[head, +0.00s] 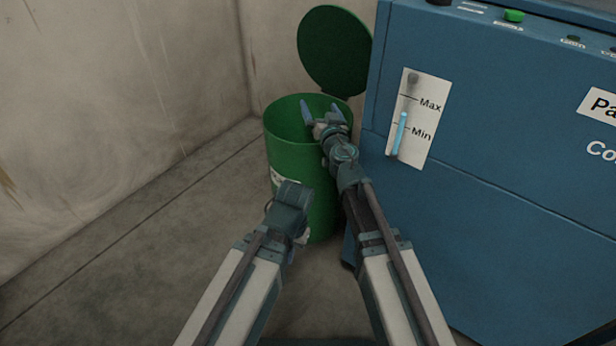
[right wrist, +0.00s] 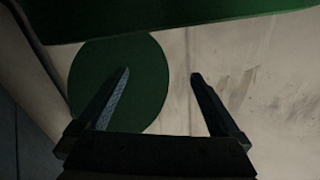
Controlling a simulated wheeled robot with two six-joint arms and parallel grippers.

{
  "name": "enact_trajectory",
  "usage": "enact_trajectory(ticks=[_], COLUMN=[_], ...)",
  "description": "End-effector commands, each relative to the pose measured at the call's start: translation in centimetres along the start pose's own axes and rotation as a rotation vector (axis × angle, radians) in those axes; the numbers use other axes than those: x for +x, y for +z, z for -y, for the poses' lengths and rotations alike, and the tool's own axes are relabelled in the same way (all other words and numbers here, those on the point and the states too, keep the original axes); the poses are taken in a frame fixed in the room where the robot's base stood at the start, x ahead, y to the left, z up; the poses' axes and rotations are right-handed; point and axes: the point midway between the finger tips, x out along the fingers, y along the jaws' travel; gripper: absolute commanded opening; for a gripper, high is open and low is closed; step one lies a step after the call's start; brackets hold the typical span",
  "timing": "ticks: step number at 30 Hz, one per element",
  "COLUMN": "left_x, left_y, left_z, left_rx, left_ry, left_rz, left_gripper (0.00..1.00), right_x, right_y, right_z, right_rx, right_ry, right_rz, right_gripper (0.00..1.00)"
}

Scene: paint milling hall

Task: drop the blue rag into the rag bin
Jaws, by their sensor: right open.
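The rag bin (head: 284,150) is a green drum in the head view, standing against the left side of a blue machine. Its round green lid (head: 335,50) is raised open. My right gripper (head: 322,107) is over the bin's mouth, fingers apart, with nothing seen between them. The right wrist view also shows the gripper (right wrist: 160,75) open and empty, with the round lid (right wrist: 145,75) behind the left finger. No blue rag shows in either view; most of the bin's inside is hidden. My left arm is in front of the bin, its fingers not visible.
The blue machine (head: 490,190) fills the right side, close beside my right arm, with a level gauge (head: 411,118) and a green button (head: 514,15). A pale wall (head: 110,90) stands behind. The floor (head: 130,260) on the left is clear.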

Motion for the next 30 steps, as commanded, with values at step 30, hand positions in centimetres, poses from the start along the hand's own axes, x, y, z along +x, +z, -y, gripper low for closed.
enact_trajectory(ticks=[30], left_x=[0.0], left_y=[0.0], left_z=[0.0], left_rx=[0.0], left_ry=[0.0], left_rz=[0.0], left_gripper=[0.0], right_x=[-3.2], right_y=[0.0], right_z=[0.0], right_rx=[0.001], right_ry=[0.0], right_rz=[0.0], right_gripper=[1.0])
